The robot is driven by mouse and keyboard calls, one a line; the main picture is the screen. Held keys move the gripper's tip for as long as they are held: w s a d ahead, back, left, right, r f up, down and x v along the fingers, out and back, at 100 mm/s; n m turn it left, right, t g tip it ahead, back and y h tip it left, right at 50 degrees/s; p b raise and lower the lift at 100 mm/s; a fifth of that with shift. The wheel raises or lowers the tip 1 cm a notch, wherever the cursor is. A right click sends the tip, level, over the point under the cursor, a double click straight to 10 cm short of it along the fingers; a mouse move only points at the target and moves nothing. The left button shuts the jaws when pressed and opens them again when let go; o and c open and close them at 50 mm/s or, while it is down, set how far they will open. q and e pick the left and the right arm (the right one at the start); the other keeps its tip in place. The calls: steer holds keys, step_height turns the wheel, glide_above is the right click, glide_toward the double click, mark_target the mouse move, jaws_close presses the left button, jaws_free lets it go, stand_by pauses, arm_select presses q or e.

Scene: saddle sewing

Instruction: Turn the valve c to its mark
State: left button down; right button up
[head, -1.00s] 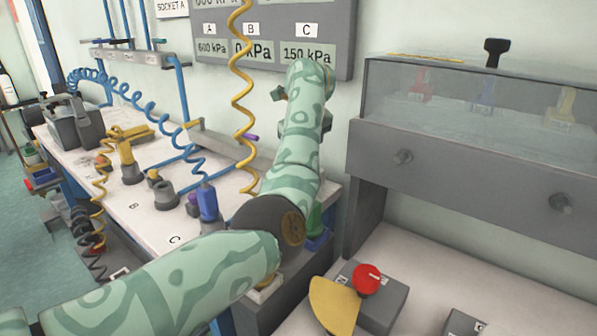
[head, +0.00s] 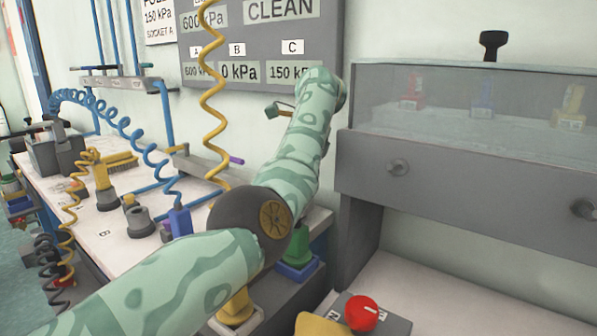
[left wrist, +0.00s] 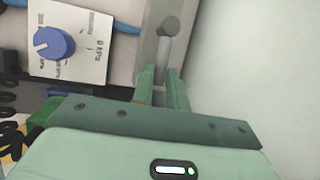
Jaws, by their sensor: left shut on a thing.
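My left gripper (left wrist: 161,80) is shut on a light grey handle (left wrist: 164,52) in the left wrist view. The handle stands between the fingertips, below a darker round grey end on a grey strip. I see no letter on it, so I cannot tell for sure that it is valve c. In the head view my left arm reaches up in front of the wall board, and the arm hides most of the gripper and what it holds. A mark for the valve cannot be made out. My right gripper is in neither view.
A blue knob (left wrist: 53,43) on a white dial plate lies left of the gripper. The wall board (head: 235,45) reads 150 kPa under C. A yellow coiled hose (head: 211,105) hangs left of my arm. A glass-fronted cabinet (head: 372,165) stands right.

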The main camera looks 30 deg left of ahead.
arm_select(q)
steer(key=c, duration=1.4)
jaws_free()
